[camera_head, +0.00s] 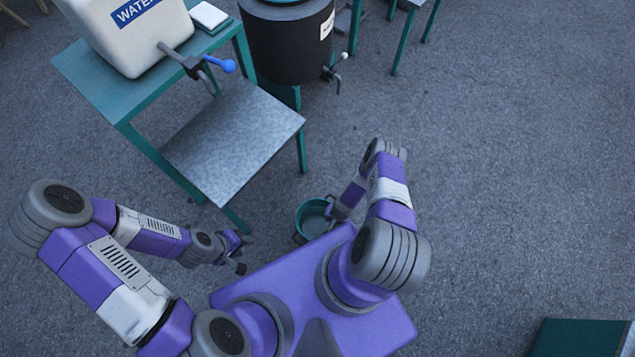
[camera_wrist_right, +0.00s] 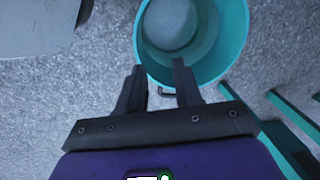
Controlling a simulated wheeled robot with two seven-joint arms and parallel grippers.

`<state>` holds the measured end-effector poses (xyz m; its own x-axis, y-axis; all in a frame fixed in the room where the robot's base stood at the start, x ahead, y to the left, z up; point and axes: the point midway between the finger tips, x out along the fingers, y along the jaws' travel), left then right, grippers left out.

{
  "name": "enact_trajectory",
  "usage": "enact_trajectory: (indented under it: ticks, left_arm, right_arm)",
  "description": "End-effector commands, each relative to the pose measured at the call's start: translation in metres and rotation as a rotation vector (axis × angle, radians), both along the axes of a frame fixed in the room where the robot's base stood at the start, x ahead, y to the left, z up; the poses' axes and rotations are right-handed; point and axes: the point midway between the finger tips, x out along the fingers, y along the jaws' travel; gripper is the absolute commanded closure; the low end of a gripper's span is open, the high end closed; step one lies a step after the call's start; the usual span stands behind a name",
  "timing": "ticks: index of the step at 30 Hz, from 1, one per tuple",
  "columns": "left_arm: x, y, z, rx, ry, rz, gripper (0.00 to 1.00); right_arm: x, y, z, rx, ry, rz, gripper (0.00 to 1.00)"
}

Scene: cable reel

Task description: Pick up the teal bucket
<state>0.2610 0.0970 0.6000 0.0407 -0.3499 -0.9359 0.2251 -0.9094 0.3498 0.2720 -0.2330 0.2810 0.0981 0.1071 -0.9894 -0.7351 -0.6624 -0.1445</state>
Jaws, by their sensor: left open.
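The teal bucket (camera_head: 311,222) stands upright on the ground in the head view, just beyond my purple base. It looks empty. In the right wrist view the bucket (camera_wrist_right: 233,40) fills the top middle, its open mouth facing the camera. My right gripper (camera_wrist_right: 160,80) is at the bucket's near rim, its two fingers apart. A small dark bracket shows between them; I cannot tell whether a finger touches the rim. In the head view my right gripper (camera_head: 334,210) is at the bucket's right side, partly hidden. My left gripper (camera_head: 239,253) is open and empty, left of the bucket.
A teal table (camera_head: 90,72) with a white water container (camera_head: 125,40) and a lower grey shelf (camera_head: 235,140) stands at upper left. A black drum (camera_head: 285,45) with a tap is beside it. A dark green surface (camera_head: 580,338) is at lower right.

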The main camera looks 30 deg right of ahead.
Motion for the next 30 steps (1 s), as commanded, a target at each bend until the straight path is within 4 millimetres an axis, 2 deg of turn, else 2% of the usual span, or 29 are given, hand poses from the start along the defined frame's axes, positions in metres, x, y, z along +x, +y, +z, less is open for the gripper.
enact_trajectory:
  ticks: [1,4,16,24,30]
  left_arm:
    - [0.0,0.0,-0.005,0.0,0.0,0.0,0.57]
    - [0.0,0.0,-0.007,0.0,-0.001,0.0,0.57]
    - [0.0,0.0,-0.029,0.0,-0.001,-0.001,0.57]
    - [0.0,0.0,-0.053,0.0,-0.001,0.0,0.57]
    - [0.0,0.0,-0.056,0.0,0.0,0.0,0.57]
  right_arm:
    - [-0.009,-0.003,-0.02,-0.01,0.008,-0.03,0.66]
    - [-0.02,-0.008,-0.039,-0.024,0.015,-0.064,0.66]
    - [-0.023,-0.01,-0.083,-0.033,0.019,-0.082,0.66]
    - [-0.02,-0.008,-0.119,-0.033,0.018,-0.081,0.66]
    - [-0.019,-0.008,-0.124,-0.032,0.018,-0.081,0.66]
